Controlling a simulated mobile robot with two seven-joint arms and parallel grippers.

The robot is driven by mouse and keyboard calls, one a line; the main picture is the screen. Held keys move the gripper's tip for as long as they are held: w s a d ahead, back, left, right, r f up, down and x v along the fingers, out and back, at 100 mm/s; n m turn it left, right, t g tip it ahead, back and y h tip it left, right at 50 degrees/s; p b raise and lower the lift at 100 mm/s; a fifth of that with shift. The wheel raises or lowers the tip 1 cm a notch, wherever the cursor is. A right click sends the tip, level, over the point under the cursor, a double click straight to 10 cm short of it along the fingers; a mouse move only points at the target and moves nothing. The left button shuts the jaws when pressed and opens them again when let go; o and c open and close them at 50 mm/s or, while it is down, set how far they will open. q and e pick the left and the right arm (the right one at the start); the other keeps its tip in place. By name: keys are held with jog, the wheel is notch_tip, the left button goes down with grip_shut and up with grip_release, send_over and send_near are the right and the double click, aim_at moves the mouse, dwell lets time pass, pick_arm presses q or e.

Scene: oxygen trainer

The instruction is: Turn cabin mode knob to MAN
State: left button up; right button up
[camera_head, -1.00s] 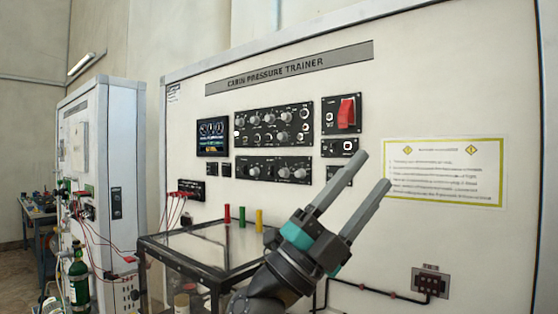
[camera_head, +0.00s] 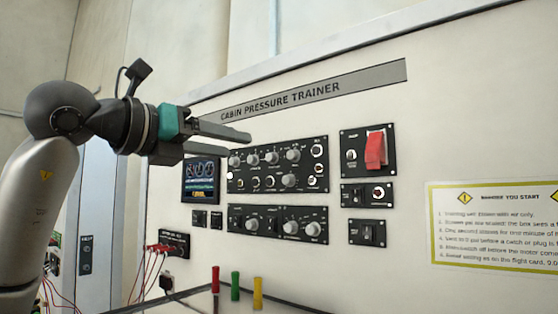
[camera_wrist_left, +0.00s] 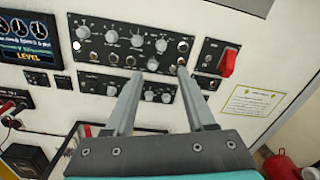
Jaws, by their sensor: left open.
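The trainer's upper black panel (camera_head: 278,165) carries two rows of silver knobs, and the lower black panel (camera_head: 278,224) carries a few more. The labels are too small to read, so I cannot tell which knob is the cabin mode knob or where it points. My left gripper (camera_head: 248,143) comes in from the left, open and empty, its fingers pointing right in front of the upper panel's top left. In the left wrist view, its fingers (camera_wrist_left: 157,74) stand apart below the upper panel's knobs (camera_wrist_left: 137,40), overlapping the lower panel. My right gripper is not in view.
A small display (camera_head: 201,180) is left of the panels. A red guarded switch (camera_head: 375,150) is to the right, with smaller switch panels below it. Red, green and yellow upright pieces (camera_head: 235,287) stand below. A yellow-edged notice (camera_head: 495,225) is at the right.

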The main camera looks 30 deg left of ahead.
pick_arm(q)
jog(key=p, duration=0.2)
send_near(290, 154)
jog(key=w, duration=0.2)
jog(key=w+p, duration=0.1)
jog(key=w, duration=0.1)
jog(key=w+d, duration=0.1)
jog(key=w, duration=0.2)
jog(key=shift+w+p, duration=0.1)
jog(key=shift+p, duration=0.2)
jog(key=shift+w, duration=0.55)
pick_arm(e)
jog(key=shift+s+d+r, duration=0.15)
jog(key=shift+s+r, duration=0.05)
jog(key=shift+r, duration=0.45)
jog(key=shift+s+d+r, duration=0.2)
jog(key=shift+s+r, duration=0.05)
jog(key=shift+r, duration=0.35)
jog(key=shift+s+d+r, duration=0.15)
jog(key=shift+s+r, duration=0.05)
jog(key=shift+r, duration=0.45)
pick_arm(q)
jog(key=shift+f, duration=0.1)
grip_shut()
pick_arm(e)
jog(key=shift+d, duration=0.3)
